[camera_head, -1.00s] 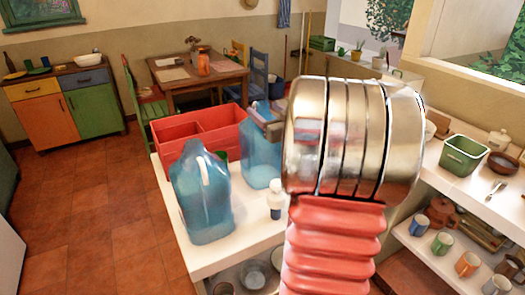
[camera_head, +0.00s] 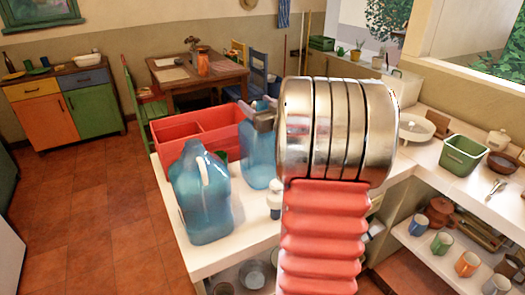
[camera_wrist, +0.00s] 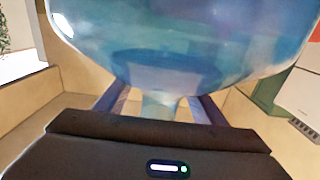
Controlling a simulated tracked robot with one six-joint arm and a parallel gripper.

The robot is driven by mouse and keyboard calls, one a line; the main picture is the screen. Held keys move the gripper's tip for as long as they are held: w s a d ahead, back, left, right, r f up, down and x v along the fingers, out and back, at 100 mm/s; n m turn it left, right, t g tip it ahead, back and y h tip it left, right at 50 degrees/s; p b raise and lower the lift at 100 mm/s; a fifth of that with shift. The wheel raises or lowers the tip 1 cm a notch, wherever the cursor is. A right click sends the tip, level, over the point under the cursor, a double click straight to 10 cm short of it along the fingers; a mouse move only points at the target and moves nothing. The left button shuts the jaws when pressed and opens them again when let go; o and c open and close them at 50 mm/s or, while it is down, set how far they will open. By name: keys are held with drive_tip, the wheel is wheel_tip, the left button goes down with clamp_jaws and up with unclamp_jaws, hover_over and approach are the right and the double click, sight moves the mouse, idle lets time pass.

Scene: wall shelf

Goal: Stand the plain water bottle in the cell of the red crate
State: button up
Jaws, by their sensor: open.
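The red crate (camera_head: 167,124) stands at the back of the white counter; its dividing walls show, and the jugs hide part of its front. A blue see-through bottle (camera_head: 258,160) stands at the crate's right front. A second blue bottle (camera_head: 207,195), with a looped handle near its top, stands nearer, in front of the crate. My gripper (camera_head: 262,118) is at the upper part of the first bottle. In the wrist view, a blue bottle (camera_wrist: 190,45) fills the top, and my open fingers reach forward on either side of its narrow pale part. Whether they touch it is unclear.
A small white bottle (camera_head: 275,198) stands right of the jugs, partly behind my arm. A green basket (camera_head: 463,154), a brown bowl (camera_head: 501,164) and a white dish (camera_head: 424,125) sit on the right counter. Mugs stand on the shelf below.

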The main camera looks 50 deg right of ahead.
drive_tip(key=shift+c, duration=0.4)
drive_tip(key=c, duration=1.5)
